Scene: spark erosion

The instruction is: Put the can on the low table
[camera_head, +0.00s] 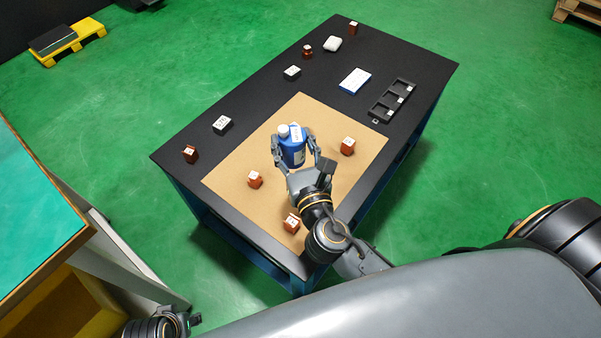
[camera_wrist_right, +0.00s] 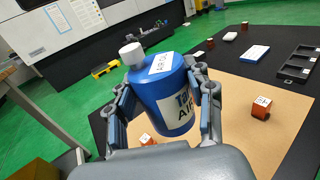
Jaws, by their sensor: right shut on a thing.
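The can (camera_head: 293,150) is blue with a white cap and a white label. My right gripper (camera_head: 294,152) is shut on it, with a finger on each side of its body. The can also shows large between the fingers in the right wrist view (camera_wrist_right: 172,98), cap upward. It is over the tan mat of the low table (camera_head: 400,55), which has a black top and blue legs. I cannot tell whether its base touches the mat. Part of my left gripper (camera_head: 187,320) shows at the bottom left edge, and its fingers are not clear.
Orange-brown blocks stand on the tan mat (camera_head: 240,135) around the can: one to the right (camera_head: 348,146), one to the left (camera_head: 255,180), one nearer (camera_head: 291,223). A black tray (camera_head: 392,100) and a blue-white box (camera_head: 355,80) lie farther back. A teal-topped bench (camera_head: 35,215) is at left.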

